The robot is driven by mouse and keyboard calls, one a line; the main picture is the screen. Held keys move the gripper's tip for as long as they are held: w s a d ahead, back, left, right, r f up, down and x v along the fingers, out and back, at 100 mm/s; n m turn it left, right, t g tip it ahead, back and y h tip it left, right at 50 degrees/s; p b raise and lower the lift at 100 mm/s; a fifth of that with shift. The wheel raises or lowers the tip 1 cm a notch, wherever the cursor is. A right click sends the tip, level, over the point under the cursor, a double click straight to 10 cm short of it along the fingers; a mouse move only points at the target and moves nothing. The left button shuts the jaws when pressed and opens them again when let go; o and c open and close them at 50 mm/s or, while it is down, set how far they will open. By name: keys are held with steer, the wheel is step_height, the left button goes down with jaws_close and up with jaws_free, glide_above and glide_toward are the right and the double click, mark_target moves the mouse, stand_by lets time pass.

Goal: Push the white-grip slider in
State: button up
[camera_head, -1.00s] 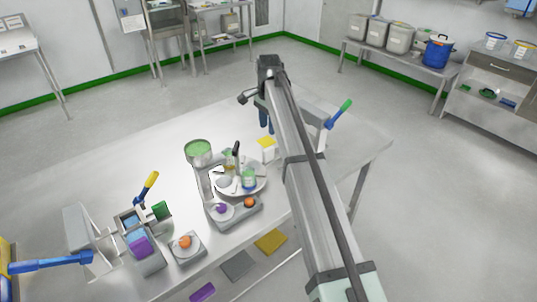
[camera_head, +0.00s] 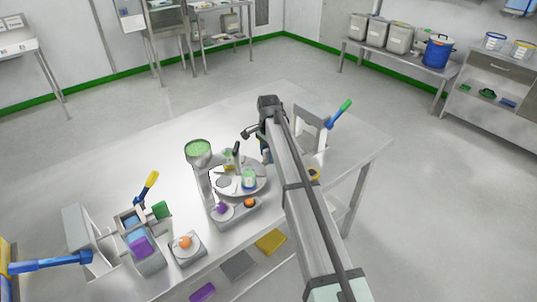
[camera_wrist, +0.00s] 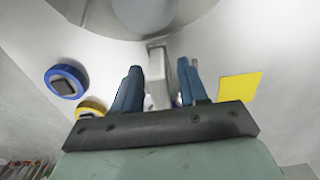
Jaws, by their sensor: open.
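My gripper (camera_wrist: 160,78) is open in the wrist view, its two blue fingers apart. A pale metal bar (camera_wrist: 157,72) shows in the gap between them; I cannot tell whether it is between the fingers or beyond them, and no contact is clear. In the head view my gripper (camera_head: 265,150) is low over the table, right of the round plate and largely hidden by my arm. I cannot make out a white grip for certain in either view; it may be hidden by my arm or fingers.
The table holds a device with a green-filled bowl (camera_head: 198,148), a round plate (camera_head: 262,184) and a green-handled press (camera_head: 340,112). In the wrist view, a yellow square (camera_wrist: 240,88) lies right of the fingers, and a blue ring (camera_wrist: 66,80) and yellow ring (camera_wrist: 91,108) lie left.

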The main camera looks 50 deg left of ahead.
steer(key=shift+f, duration=0.15)
jaws_close()
stand_by(0.4)
